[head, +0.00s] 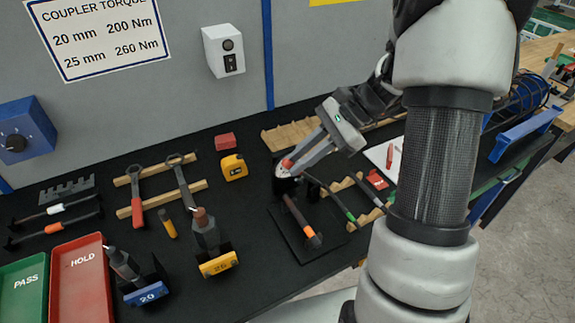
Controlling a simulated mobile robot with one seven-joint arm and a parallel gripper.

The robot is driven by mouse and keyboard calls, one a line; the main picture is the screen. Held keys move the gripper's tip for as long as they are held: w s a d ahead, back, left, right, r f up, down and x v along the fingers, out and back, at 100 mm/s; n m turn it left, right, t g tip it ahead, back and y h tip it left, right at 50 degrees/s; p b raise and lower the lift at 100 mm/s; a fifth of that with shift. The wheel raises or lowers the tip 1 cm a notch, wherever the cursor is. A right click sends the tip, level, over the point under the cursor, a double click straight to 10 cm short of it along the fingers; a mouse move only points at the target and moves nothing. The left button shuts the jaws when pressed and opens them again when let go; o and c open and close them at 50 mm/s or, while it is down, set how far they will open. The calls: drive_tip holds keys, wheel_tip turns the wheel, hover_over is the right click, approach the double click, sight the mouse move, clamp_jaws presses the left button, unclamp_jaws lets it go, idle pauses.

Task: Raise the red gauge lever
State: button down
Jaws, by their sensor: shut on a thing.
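My gripper (289,170) reaches down from the upper right. Its fingers are shut at the top of a small dark gauge (285,187). A bit of red, the red gauge lever (287,163), shows at the fingertips, and the fingers hide most of it. I cannot tell the lever's exact angle. The gauge stands on a dark base plate (318,246). A dark bar with an orange end (314,241) slopes from the gauge toward the front of the plate.
Left of the gauge are a grey tool in a yellow stand (218,264), a yellow tape measure (233,167), a red block (225,141) and wrenches on wooden racks (129,211). Red HOLD tray (58,250) sits far left.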

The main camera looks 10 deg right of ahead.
drive_tip(key=shift+w+d+r+y+p, duration=0.2)
drive_tip(key=shift+d+y+p, duration=0.05)
drive_tip(key=shift+d+y, duration=0.35)
drive_tip(key=shift+w+d+r+y+p, duration=0.15)
drive_tip(key=shift+w+d+y+p, duration=0.1)
drive_tip(key=shift+d+y, duration=0.35)
drive_tip(key=shift+d, duration=0.1)
drive_tip(key=shift+g, duration=0.3)
drive_tip(key=c, duration=1.6)
unclamp_jaws()
drive_tip(key=shift+c, duration=0.2)
drive_tip(key=shift+s, duration=0.1)
drive_tip(key=v, duration=1.7)
drive_tip(key=shift+r, duration=0.3)
